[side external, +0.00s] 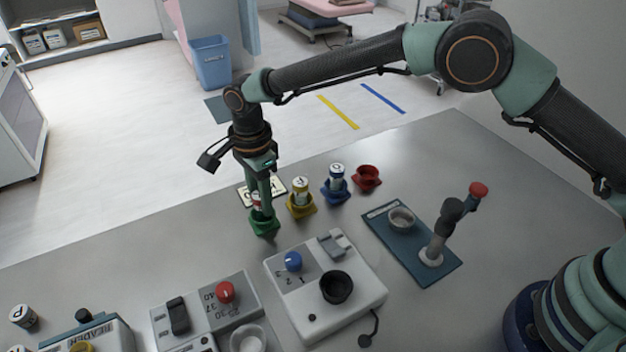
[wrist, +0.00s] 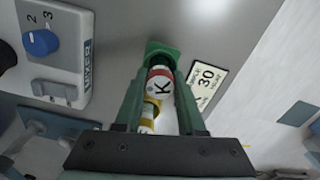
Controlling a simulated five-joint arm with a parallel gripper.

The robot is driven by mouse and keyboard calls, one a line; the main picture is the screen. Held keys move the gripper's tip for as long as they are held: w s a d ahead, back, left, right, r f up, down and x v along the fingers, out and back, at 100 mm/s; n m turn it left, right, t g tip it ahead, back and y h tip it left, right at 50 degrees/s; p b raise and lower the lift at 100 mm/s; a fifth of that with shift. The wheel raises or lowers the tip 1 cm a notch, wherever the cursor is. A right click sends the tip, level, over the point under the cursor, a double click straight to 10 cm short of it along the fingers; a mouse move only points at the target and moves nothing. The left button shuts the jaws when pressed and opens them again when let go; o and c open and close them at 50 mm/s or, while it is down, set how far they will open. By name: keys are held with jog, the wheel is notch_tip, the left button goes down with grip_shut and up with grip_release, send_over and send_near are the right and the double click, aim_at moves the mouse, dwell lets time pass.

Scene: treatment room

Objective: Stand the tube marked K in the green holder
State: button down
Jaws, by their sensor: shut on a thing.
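The tube marked K (wrist: 160,84), white with a red band, is between the fingers of my gripper (wrist: 159,78) in the wrist view. My gripper (side external: 261,205) is shut on it and points down at the green holder (side external: 264,226). In the side external view the tube (side external: 256,199) is upright and partly hidden by the fingers. Its lower end is at the green holder, which also shows in the wrist view (wrist: 162,48). I cannot tell whether the tube rests on the holder's floor.
A yellow holder (side external: 302,212) and a blue holder (side external: 336,196) with tubes stand to the right, then an empty-looking red holder (side external: 367,177). A sign (wrist: 206,79) lies behind the green holder. A mixer (side external: 358,288) with a blue knob stands in front.

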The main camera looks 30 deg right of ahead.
jog(key=shift+f, duration=0.35)
jog(key=c, duration=0.8)
grip_release()
jog(key=shift+r, duration=5.55)
